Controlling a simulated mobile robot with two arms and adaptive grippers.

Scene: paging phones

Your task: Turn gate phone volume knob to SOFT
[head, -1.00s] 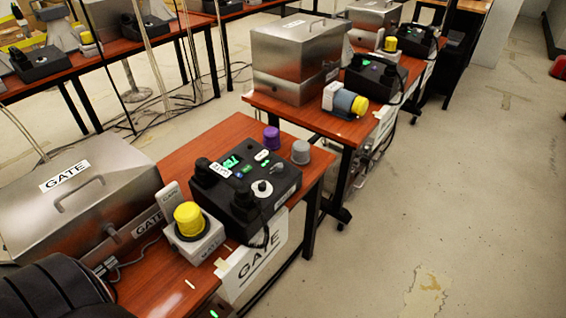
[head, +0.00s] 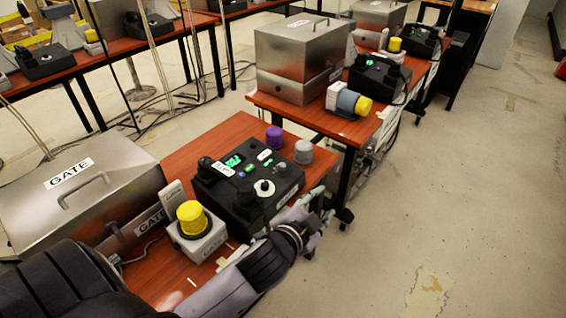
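The gate phone (head: 232,196) is a black box with a green display on the near red-brown table. A small dark knob on a white round dial (head: 264,189) sits on its top; its markings are too small to read. My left gripper (head: 322,207) is just right of the phone, past the table's front edge, apart from the dial. Its fingers look spread and empty. My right gripper is not in view.
A metal GATE case (head: 110,180) stands at the left of the near table. Purple (head: 274,137) and grey (head: 303,151) caps stand behind the phone. Another table with a metal case (head: 290,65) and similar phone (head: 376,77) is beyond. The floor at right is clear.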

